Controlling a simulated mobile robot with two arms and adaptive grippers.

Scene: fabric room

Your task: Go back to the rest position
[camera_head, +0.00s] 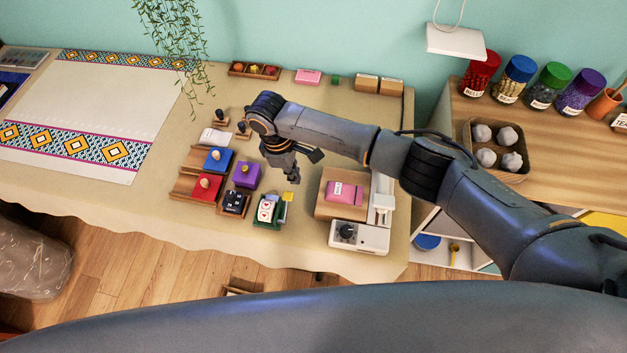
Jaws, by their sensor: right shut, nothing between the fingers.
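My right arm comes in from the right and reaches over the table. My right gripper (293,176) points down above the middle of the table, shut and empty. It hangs between the purple block (246,176) on its left and the white device with a pink pack (345,193) on its right. It looks apart from both. My left arm and left gripper are not in view.
The cloth-covered table (150,215) holds red (203,187) and blue (217,160) blocks in wooden trays, stamps and a patterned cloth (85,110). A wooden shelf (560,165) at right carries several jars and a tray (473,150). A plant (175,35) hangs at the back.

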